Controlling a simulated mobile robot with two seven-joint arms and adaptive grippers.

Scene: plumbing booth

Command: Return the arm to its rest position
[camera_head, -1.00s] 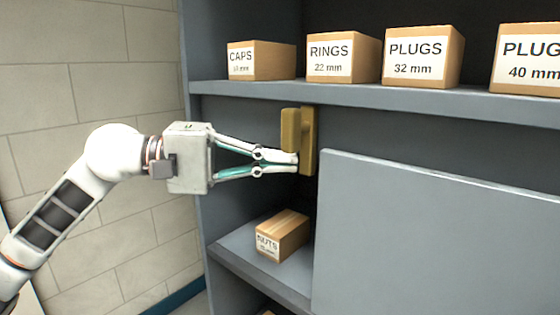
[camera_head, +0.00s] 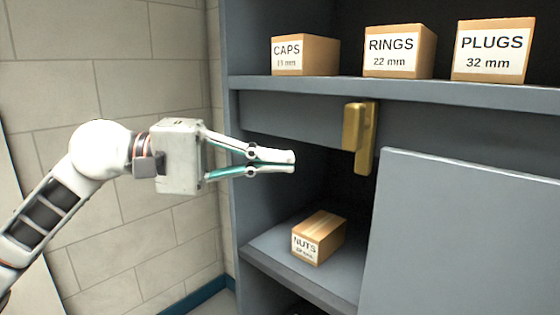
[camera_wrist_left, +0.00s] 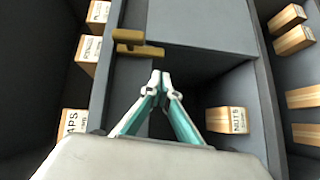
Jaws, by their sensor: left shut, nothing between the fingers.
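My left gripper (camera_head: 292,163) reaches in from the left in the head view, level with the shelf opening. Its fingers are shut with nothing between them. The fingertips are apart from the brass-coloured handle (camera_head: 361,137), which is to their right. In the left wrist view the closed fingertips (camera_wrist_left: 160,78) point toward the dark opening, and the handle (camera_wrist_left: 137,43) lies ahead of them, slightly left. My right gripper is in neither view.
Boxes labelled CAPS (camera_head: 305,55), RINGS (camera_head: 399,51) and PLUGS (camera_head: 492,50) stand on the upper shelf (camera_head: 400,92). A NUTS box (camera_head: 319,238) sits on the lower shelf. A grey panel (camera_head: 470,235) covers the right part. A block wall (camera_head: 150,80) is at left.

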